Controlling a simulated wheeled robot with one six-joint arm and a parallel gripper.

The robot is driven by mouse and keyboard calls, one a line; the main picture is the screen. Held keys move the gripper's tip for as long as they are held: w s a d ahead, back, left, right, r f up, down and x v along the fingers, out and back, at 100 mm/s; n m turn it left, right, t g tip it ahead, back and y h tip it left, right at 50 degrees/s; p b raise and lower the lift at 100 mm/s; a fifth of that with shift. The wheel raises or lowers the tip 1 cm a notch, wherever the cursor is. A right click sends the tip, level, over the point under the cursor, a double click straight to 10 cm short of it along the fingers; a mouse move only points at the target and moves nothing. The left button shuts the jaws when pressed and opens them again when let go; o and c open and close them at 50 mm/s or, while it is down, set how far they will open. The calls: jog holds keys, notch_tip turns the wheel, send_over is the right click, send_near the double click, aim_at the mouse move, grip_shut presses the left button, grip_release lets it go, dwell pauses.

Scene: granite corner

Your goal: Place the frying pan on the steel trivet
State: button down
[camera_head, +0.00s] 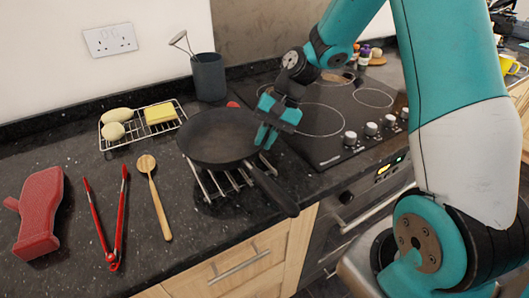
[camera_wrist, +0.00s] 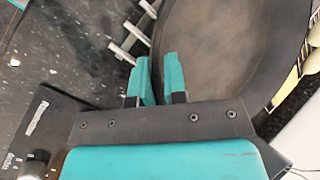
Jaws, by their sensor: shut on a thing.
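A dark frying pan (camera_head: 215,135) is at the middle of the worktop, its handle (camera_head: 272,190) pointing front right toward the counter edge. My gripper (camera_head: 266,137) is shut on the right side of the pan's rim. The wrist view shows the fingers (camera_wrist: 158,78) at the rim of the pan (camera_wrist: 225,45). The steel trivet (camera_head: 222,184) lies under the pan; only its front bars show, with a few bar ends in the wrist view (camera_wrist: 130,36). The pan looks about level; I cannot tell whether it touches the trivet.
The black hob (camera_head: 335,140) with knobs is to the right. A wire rack (camera_head: 142,136) with a yellow sponge and a grey pot (camera_head: 208,77) stand behind.

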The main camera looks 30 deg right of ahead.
jog(key=shift+f, duration=2.2)
jog(key=c, duration=1.2)
grip_release()
jog(key=shift+f, duration=0.15)
jog(key=shift+o, duration=0.2)
jog(key=s+v, duration=0.1)
jog(key=v, duration=1.1)
notch_tip(320, 180, up, 3)
jog(key=n, duration=0.3)
send_over(265, 164)
jog(key=s, duration=0.2)
jog(key=s+a+r+n+h, duration=0.2)
jog(key=s+a+r+n, duration=0.2)
jog(key=s+a, duration=0.35)
jog(key=s+a+n, duration=0.4)
jog(key=s+n, duration=0.2)
jog(key=s, duration=0.5)
jog(key=shift+s+a+r+n+t, duration=0.2)
jog(key=shift+r+n+t, duration=0.1)
jog(key=shift+n, duration=0.1)
